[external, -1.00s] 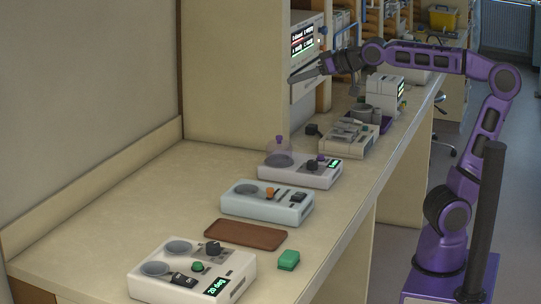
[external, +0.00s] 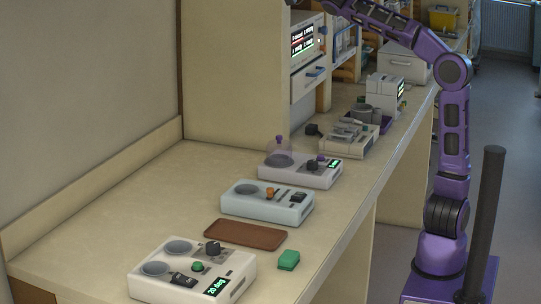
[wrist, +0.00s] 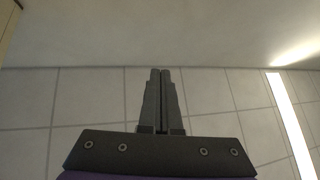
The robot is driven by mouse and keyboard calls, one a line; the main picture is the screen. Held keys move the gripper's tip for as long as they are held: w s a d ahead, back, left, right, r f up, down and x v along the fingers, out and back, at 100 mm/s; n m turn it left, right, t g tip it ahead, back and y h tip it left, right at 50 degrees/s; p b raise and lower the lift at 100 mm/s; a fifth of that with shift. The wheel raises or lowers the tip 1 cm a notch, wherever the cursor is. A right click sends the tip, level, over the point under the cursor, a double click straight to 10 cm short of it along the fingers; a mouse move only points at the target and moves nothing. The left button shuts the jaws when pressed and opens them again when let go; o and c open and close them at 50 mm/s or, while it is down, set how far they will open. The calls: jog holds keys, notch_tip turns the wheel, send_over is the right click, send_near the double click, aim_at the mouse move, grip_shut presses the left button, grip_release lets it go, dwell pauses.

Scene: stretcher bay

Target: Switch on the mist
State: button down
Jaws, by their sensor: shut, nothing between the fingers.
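Several bench devices could make mist; no label is readable enough to tell which one does. A white device (external: 300,178) mid-bench has a clear purplish dome over a round dish, a black knob, a purple knob and a small green display. A pale blue-white device (external: 267,211) has an orange knob and a black switch. The nearest white device (external: 165,265) has two round dishes, a black knob, a green button, a black switch and a display reading about "20 deg". My gripper (wrist: 160,72) is shut and empty in the wrist view, seen against a tiled surface with a light strip.
A wall unit (external: 308,50) with a lit screen and a blue handle is at the back. Further devices (external: 349,138) stand behind the domed one. A brown tray (external: 245,234) and a green block (external: 288,260) lie near the front. The left bench top is clear.

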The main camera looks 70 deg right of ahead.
jog(key=w+d+f+m+g+h, duration=0.35)
jog(key=f+m, duration=0.25)
jog(key=f, duration=0.4)
jog(key=w+d+f+m+g+h, duration=0.2)
jog(key=f+m+g+h, duration=0.3)
jog(key=f, duration=0.5)
jog(key=w+d+f+m+g+h, duration=0.35)
jog(key=f+m+h, duration=0.2)
jog(key=f, duration=0.35)
jog(key=s+f+m+g+y, duration=0.1)
jog(key=s+f+g, duration=0.3)
jog(key=f, duration=0.5)
jog(key=s+f+m+g+y, duration=0.2)
jog(key=s+f+m+g, duration=0.1)
jog(key=f, duration=0.6)
jog(key=s+f+m+g+y+b, duration=0.1)
jog(key=s+f+m+g, duration=0.1)
jog(key=s+f+g, duration=0.3)
notch_tip(320, 180, down, 4)
jog(key=shift+s+m, duration=0.35)
jog(key=shift+s, duration=0.55)
